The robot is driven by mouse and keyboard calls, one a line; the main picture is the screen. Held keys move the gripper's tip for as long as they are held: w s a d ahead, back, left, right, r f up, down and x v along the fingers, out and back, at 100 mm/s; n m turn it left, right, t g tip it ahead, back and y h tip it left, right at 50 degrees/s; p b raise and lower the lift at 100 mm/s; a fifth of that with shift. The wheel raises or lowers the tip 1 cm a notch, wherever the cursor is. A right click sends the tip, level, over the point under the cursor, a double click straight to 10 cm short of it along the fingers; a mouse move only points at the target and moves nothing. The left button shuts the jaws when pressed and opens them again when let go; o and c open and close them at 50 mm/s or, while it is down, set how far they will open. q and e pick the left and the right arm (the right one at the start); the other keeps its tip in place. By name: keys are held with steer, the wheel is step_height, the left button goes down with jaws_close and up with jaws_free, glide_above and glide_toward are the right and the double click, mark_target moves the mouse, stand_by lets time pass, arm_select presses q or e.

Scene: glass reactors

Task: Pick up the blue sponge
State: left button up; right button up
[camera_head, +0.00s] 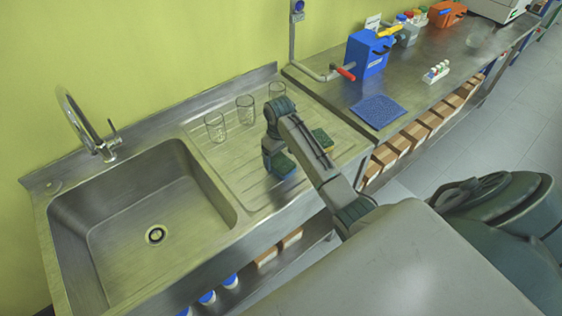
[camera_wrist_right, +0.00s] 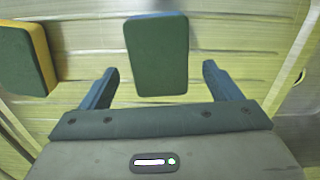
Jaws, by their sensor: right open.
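The blue sponge (camera_wrist_right: 158,54) shows its dark green face and a thin blue edge in the wrist view. It is ahead of my right gripper (camera_wrist_right: 160,68), centred in the gap between the two fingers, with clear space on both sides. My right gripper is open and does not visibly touch it. In the head view the sponge (camera_head: 286,165) lies on the ribbed drainboard, partly hidden by my right gripper (camera_head: 272,158), which is low over it. My left gripper is out of view.
A green and yellow sponge (camera_wrist_right: 24,58) lies left of the blue one in the wrist view; in the head view it is to the right (camera_head: 322,137). Several glass beakers (camera_head: 245,109) stand behind. The sink basin (camera_head: 150,210) opens on the left.

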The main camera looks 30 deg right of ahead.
mark_target(286, 169)
steer(key=shift+f, duration=0.75)
steer(key=c, duration=1.1)
steer(key=shift+o, duration=0.2)
steer(key=shift+r, duration=0.1)
steer(key=shift+r+b, duration=0.45)
step_height(286, 169, up, 2)
steer(key=shift+r+b, duration=0.15)
steer(key=shift+b, duration=0.8)
steer(key=s+b, duration=0.1)
steer(key=s, duration=0.3)
steer(key=s+r+p, duration=0.1)
steer(key=s, duration=1.1)
steer(key=shift+a+r, duration=0.35)
